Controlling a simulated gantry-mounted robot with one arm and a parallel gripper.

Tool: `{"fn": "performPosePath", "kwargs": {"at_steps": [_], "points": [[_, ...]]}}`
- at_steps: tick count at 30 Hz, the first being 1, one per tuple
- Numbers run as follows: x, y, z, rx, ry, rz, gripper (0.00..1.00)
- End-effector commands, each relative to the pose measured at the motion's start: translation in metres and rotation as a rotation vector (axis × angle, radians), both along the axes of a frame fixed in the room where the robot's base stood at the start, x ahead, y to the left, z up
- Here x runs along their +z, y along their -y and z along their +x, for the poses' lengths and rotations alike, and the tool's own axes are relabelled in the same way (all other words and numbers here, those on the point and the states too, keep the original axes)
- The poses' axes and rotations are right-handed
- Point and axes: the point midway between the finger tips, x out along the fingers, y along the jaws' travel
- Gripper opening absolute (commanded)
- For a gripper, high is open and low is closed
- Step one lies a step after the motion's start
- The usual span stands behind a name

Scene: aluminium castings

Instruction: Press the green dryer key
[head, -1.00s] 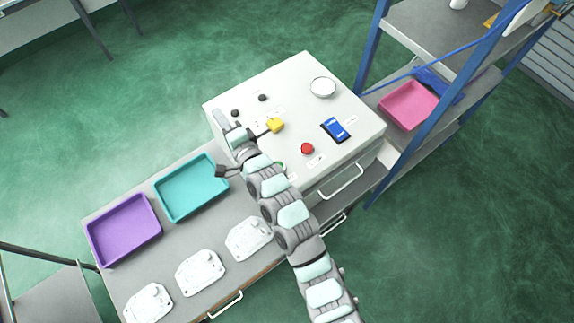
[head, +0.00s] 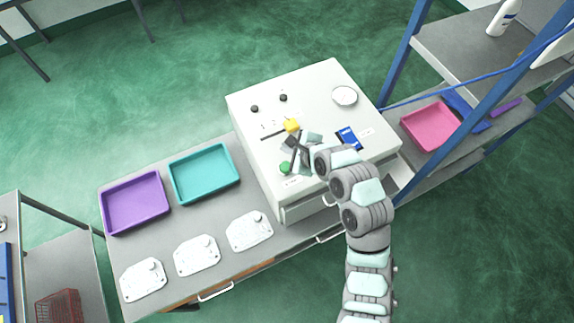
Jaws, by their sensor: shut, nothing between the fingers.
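The green key (head: 285,168) is a small round button on the top of the white dryer box (head: 262,92), near its front left edge. My gripper (head: 293,160) is over the box top, with its dark fingers close beside the green key on its right in the picture. It is shut and empty. I cannot tell whether the fingers touch the key. The red button seen earlier is hidden behind my arm.
A yellow piece (head: 291,125), black knobs (head: 283,97), a blue display (head: 348,138) and a white round dish (head: 345,96) are on the box. Teal (head: 237,180) and purple (head: 166,208) trays and white castings (head: 196,255) lie on the bench. A blue-posted shelf (head: 408,60) stands right.

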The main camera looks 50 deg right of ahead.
Motion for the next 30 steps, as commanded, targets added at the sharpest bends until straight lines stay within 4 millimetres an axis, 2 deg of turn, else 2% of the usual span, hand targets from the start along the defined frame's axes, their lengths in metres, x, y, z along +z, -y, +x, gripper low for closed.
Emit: {"fn": "performPosePath", "kwargs": {"at_steps": [11, 27, 30], "points": [[-0.01, 0.0, 0.0, 0.0, 0.0, -0.003, 0.0], [-0.069, 0.0, 0.0, 0.001, 0.0, -0.004, 0.0], [-0.074, -0.001, 0.001, 0.001, 0.003, 0.001, 0.0]]}}
